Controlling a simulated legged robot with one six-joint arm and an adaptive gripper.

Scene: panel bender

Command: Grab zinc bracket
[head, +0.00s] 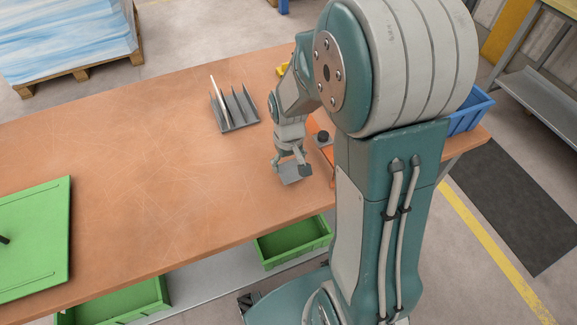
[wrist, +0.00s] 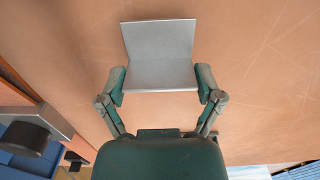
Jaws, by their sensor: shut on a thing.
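The zinc bracket (wrist: 158,62) is a bent grey metal plate, seen in the wrist view between the two fingers of my gripper (wrist: 160,82). The fingers press on its left and right edges. The bracket also shows in the head view (head: 290,173) below my gripper (head: 291,166), over the brown workbench (head: 150,160). I cannot tell whether it touches the bench top or hangs just above it. My gripper is shut on the bracket. My arm hides part of the bench to the right.
A grey slotted rack (head: 236,122) with upright plates stands behind my gripper. An orange item with a black knob (head: 322,136) is close on the right. A blue bin (head: 470,112) is at the right end. A green panel (head: 35,235) lies left. The bench middle is clear.

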